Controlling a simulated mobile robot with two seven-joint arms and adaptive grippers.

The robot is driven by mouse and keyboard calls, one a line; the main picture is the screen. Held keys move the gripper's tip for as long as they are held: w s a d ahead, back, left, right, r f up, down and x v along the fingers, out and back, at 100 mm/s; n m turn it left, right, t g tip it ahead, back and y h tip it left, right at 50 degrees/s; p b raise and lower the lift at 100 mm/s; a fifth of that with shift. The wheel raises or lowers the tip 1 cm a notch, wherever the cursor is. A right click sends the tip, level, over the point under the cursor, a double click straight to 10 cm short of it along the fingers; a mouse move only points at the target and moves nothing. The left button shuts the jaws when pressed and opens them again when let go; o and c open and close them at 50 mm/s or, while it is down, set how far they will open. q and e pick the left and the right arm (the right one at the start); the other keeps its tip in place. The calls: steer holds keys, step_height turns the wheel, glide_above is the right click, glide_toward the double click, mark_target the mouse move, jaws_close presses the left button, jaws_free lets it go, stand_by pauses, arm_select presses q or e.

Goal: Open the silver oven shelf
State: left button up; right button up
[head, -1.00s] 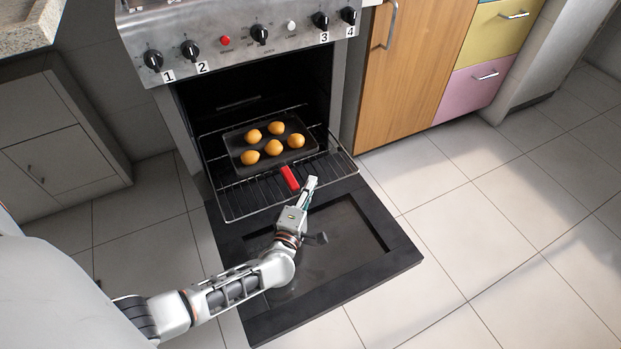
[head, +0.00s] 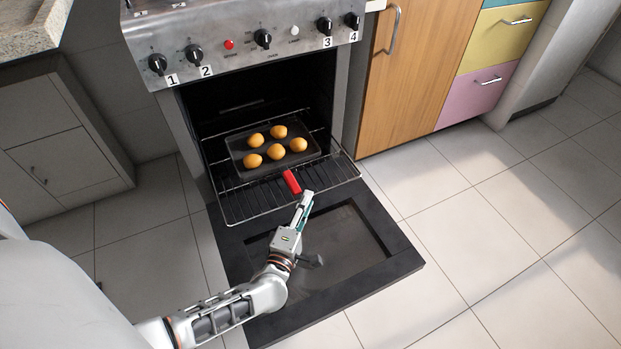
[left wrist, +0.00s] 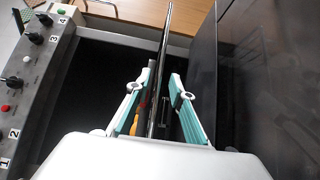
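The silver oven shelf (head: 240,212) is a wire rack sticking partly out of the oven above the lowered door. It bears a dark tray (head: 236,152) with several round golden-brown items. A red piece (head: 291,182) is on its front part. My left gripper (head: 306,196) is just in front of the shelf's front edge, beside the red piece. In the left wrist view its two teal-padded fingers (left wrist: 162,80) are apart. The shelf shows edge-on (left wrist: 163,45) there, running between the fingers; contact cannot be told. My right gripper is not in view.
The black oven door (head: 385,268) lies open below the shelf and my left arm. A knob panel (head: 245,45) is above the opening. Wooden (head: 410,90) and coloured cabinets stand at the right. The tiled floor at the right is clear.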

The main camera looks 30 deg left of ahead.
arm_select(q)
steer(key=shift+v, duration=1.25)
